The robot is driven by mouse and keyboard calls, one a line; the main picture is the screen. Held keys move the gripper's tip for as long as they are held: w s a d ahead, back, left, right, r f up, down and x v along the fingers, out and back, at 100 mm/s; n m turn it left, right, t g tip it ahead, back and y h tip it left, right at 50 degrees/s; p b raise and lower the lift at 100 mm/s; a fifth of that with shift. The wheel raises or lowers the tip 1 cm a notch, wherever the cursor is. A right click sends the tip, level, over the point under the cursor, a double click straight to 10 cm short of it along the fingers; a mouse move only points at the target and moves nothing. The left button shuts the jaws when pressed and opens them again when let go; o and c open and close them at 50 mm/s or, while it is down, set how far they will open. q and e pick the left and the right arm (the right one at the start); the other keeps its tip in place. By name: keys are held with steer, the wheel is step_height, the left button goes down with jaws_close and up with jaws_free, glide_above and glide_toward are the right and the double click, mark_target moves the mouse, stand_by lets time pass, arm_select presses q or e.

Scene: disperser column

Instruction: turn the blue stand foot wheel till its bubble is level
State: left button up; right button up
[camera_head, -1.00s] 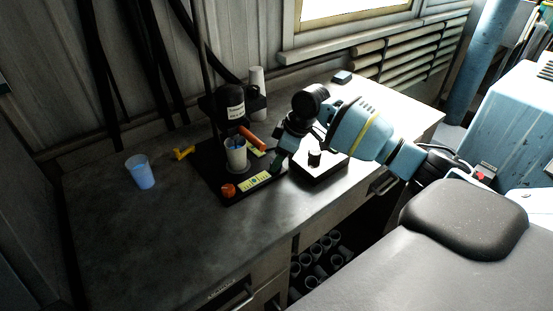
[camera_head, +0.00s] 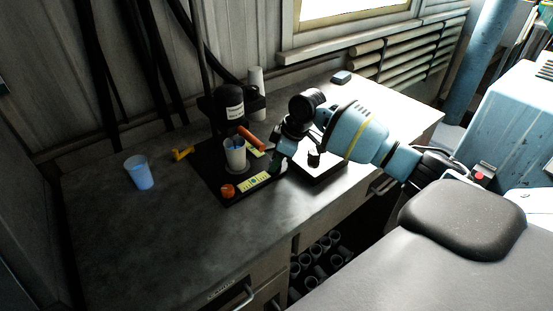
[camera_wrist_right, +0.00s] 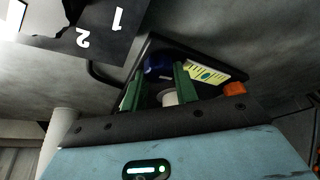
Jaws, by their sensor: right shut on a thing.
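The black stand base (camera_head: 215,174) on the bench carries a column, a dark motor body (camera_head: 229,104) and a light cup (camera_head: 235,154) with blue inside. The blue foot wheel (camera_wrist_right: 158,63) shows between the green fingers of my right gripper (camera_wrist_right: 158,79) in the right wrist view; they are shut on it. In the head view my right gripper (camera_head: 278,163) is at the base's right corner and hides the wheel. A yellow level strip (camera_head: 255,182) lies on the base's front edge, also seen in the wrist view (camera_wrist_right: 209,73). Its bubble is too small to read.
An orange-red foot wheel (camera_head: 228,191) is at the front corner, and an orange handle (camera_head: 251,138) sticks out by the cup. A blue cup (camera_head: 139,172) stands left. The bench front is clear.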

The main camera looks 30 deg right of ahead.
steer(key=shift+n, duration=0.6)
steer(key=o, duration=1)
steer(key=shift+c, duration=0.2)
steer(key=shift+r, duration=0.1)
steer(key=v, duration=0.7)
steer(key=shift+d+r, duration=0.2)
steer(key=shift+r, duration=0.05)
steer(key=shift+s+f, duration=0.1)
